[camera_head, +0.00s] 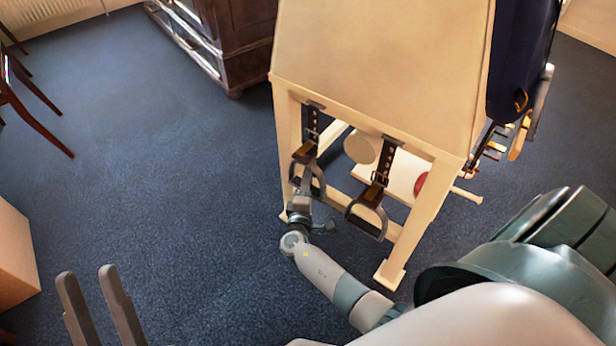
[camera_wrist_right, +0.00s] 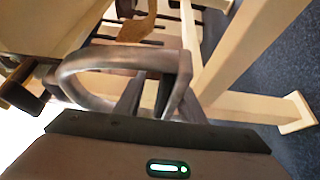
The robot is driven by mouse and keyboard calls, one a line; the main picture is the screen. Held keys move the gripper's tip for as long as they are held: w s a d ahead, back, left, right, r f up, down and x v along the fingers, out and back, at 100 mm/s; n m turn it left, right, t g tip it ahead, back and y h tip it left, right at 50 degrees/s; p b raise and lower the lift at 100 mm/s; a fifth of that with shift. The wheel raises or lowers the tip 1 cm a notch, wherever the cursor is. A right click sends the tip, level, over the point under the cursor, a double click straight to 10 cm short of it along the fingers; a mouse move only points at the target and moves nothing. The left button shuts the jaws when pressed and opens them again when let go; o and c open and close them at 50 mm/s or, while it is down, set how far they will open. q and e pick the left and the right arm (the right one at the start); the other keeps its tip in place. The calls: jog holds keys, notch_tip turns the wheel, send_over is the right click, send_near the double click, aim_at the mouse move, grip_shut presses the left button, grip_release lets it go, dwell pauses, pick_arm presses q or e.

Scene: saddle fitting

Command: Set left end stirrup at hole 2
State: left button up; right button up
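The left end stirrup (camera_head: 318,178) is a grey metal loop hanging from a dark strap (camera_head: 311,122) with pale holes. A dark brown block (camera_head: 304,152) sits on the strap above it. Which hole is engaged is too small to tell. My right gripper (camera_head: 300,200) is at this stirrup's lower part and appears shut on it. The loop (camera_wrist_right: 120,62) rises around the close-set fingers (camera_wrist_right: 148,95) in the right wrist view; the exact contact is hidden. My left gripper (camera_head: 88,274) is open, empty and far from the stand, at the lower left.
A second stirrup (camera_head: 368,218) hangs on another holed strap (camera_head: 386,160) to the right. Both hang at the end of a cream wooden stand (camera_head: 420,228). A dark cabinet (camera_head: 225,40) stands behind, and a chair (camera_head: 35,118) at far left. The blue carpet (camera_head: 150,190) between is clear.

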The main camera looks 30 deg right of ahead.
jog(key=shift+a, duration=0.1)
